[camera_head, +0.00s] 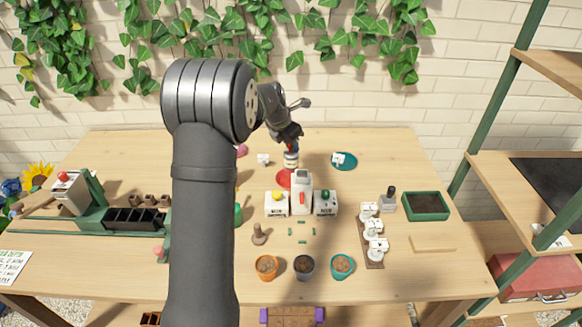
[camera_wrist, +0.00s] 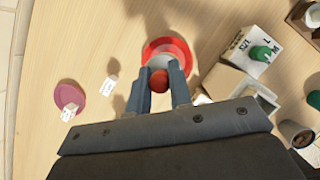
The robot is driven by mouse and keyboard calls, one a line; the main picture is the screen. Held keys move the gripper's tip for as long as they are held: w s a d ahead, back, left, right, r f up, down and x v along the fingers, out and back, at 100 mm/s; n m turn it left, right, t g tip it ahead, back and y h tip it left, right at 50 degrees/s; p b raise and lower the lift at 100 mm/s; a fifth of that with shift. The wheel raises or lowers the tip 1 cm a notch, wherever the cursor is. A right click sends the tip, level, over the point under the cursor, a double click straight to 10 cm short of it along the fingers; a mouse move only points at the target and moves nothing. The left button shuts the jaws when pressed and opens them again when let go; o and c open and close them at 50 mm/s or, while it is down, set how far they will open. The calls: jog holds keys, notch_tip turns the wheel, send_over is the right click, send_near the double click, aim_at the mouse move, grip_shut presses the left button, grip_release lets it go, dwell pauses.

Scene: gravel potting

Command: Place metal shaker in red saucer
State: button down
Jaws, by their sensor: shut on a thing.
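My gripper (camera_head: 291,139) is shut on the metal shaker (camera_head: 291,159), which hangs upright below the fingers at the table's middle back. In the wrist view, the shaker's red top (camera_wrist: 158,80) shows between my gripper's fingers (camera_wrist: 163,88); most of its body is hidden or hard to make out. The saucer's red rim (camera_wrist: 150,50) also shows just beyond the fingers in the wrist view. I cannot tell how high the shaker is above it.
White machine (camera_head: 301,194) with green- and yellow-knobbed boxes stands close in front of the saucer. Teal saucer (camera_head: 346,161) lies to the right and pink saucer (camera_wrist: 69,97) to the left, with white tags. Several pots (camera_head: 304,266) line the front. The table's back edge is clear.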

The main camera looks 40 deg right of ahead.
aim_at(291, 160)
jog(key=shift+f, duration=3.3)
jog(key=shift+f, duration=0.2)
jog(key=c, duration=1.3)
grip_release()
jog(key=shift+r, duration=0.1)
jog(key=v, duration=1.2)
jog(key=shift+r, duration=0.1)
